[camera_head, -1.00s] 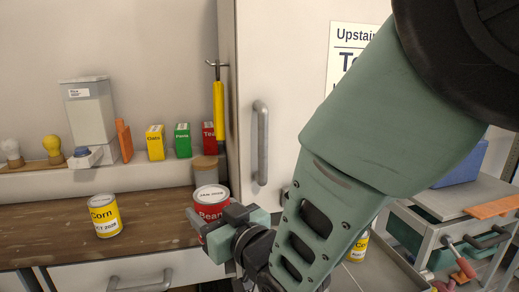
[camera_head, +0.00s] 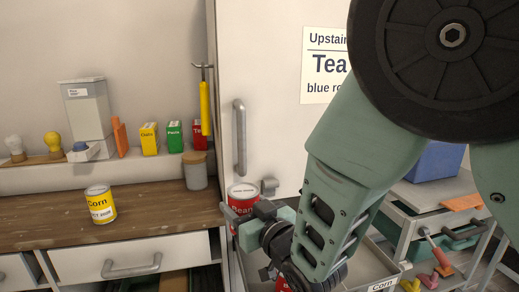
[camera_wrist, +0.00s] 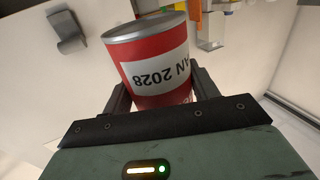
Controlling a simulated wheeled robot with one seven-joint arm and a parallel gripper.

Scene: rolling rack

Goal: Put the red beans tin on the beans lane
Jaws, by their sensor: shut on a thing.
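The red beans tin (camera_head: 243,193) is in my gripper (camera_head: 240,216), off the wooden counter and in front of the white cabinet door, in the head view. In the wrist view the tin (camera_wrist: 150,60) sits between both fingers of my gripper (camera_wrist: 160,92), with a white label reading "AN 2028" upside down. My gripper is shut on it. A tray with a "corn" label (camera_head: 382,286) lies below and right of the gripper. Another red tin (camera_head: 282,285) shows partly in it, mostly hidden by my arm. I cannot see a beans label.
A yellow corn tin (camera_head: 100,204) stands on the wooden counter (camera_head: 150,207). A lidded jar (camera_head: 196,172) stands at the counter's right end. A door handle (camera_head: 240,138) juts out above the held tin. A cart with a blue box (camera_head: 437,162) is at the right.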

